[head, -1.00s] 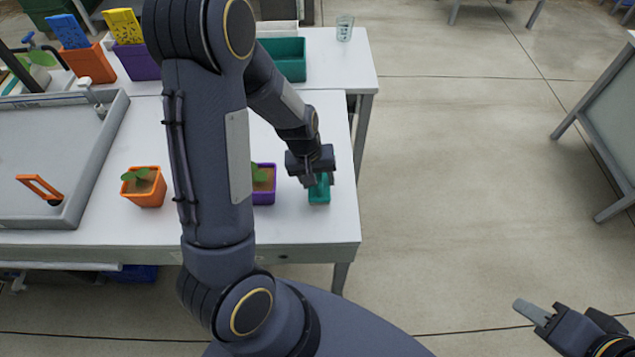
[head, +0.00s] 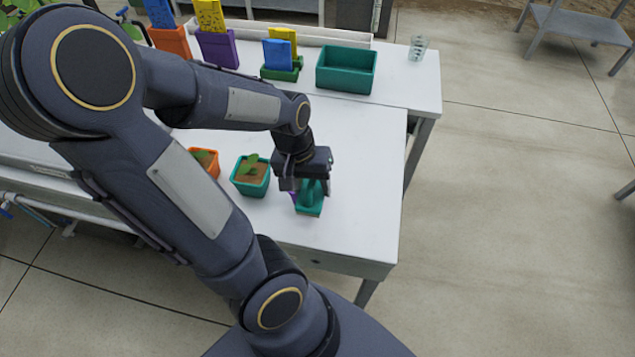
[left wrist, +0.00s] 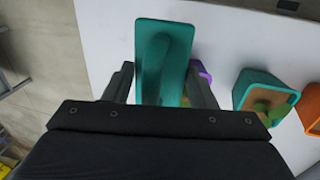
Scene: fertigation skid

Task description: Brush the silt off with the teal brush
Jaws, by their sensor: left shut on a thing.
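My left gripper (head: 307,187) is shut on the teal brush (head: 309,208), over the right part of the white table. In the left wrist view the brush (left wrist: 165,50) sits between the two fingers. A purple pot (head: 293,196) is mostly hidden behind the gripper and brush; a bit of its purple edge (left wrist: 202,72) shows beside the brush. I cannot tell whether the brush touches it. To its left are a teal pot (head: 250,187) and an orange pot (head: 208,163), each with a green seedling. No silt can be made out. My right gripper is out of view.
At the back of the table (head: 355,225) stand a teal bin (head: 346,70), a clear glass (head: 418,48), and orange, purple and green holders with blue and yellow pieces. My left arm covers the left of the table. The right of the tabletop is clear.

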